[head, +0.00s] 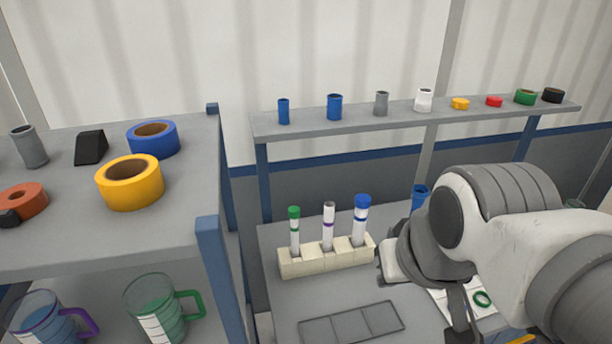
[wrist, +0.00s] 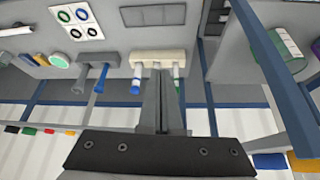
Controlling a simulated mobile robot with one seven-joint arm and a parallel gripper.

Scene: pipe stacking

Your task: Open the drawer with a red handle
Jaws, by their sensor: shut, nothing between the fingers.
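No drawer and no red handle can be made out in either view. My gripper (wrist: 162,74) shows in the wrist view with its two fingers together and nothing between them. Its fingertips overlap the view of a cream rack (wrist: 145,56) holding several tubes; I cannot tell how far apart they are. In the head view my arm fills the right side, over the right part of the workbench, and hides what lies behind it. My fingers are not clear there.
The cream rack (head: 327,258) stands on the grey workbench (head: 290,297), behind a flat grey tray (head: 350,325). A raised shelf (head: 300,124) with small cylinders and rings runs behind. A shelf unit (head: 60,238) with tape rolls and jugs stands at the left.

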